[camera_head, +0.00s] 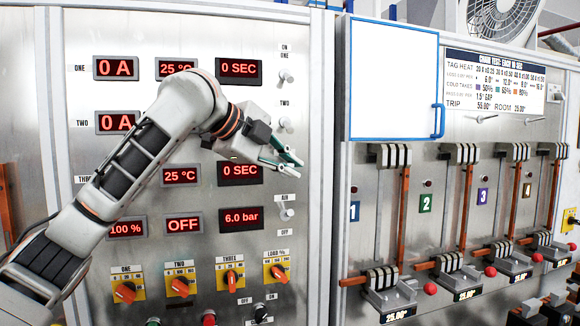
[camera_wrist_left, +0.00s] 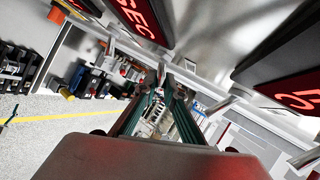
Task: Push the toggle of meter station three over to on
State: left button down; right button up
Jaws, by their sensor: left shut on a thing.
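The row of meter station three, with its 0 SEC display (camera_head: 240,174), is on the left panel in the head view. My left gripper (camera_head: 290,161) is just right of that display, at the height where the row's toggle sits. It hides that toggle in the head view, so I cannot tell its position. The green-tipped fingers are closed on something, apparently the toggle. In the left wrist view the fingers (camera_wrist_left: 168,92) reach along the panel, with a small metal part near their tips. My right gripper is not in view.
The toggles of station one (camera_head: 286,77) and station two (camera_head: 285,124) are above my gripper, and the air toggle (camera_head: 287,213) is below. Orange knobs (camera_head: 229,280) line the lower panel. A white board with a blue handle (camera_head: 438,121) stands to the right.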

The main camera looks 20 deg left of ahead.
pick_arm(q)
jog(key=shift+r, duration=0.15)
jog(key=c, duration=2.1)
grip_release()
jog(key=v, duration=1.2)
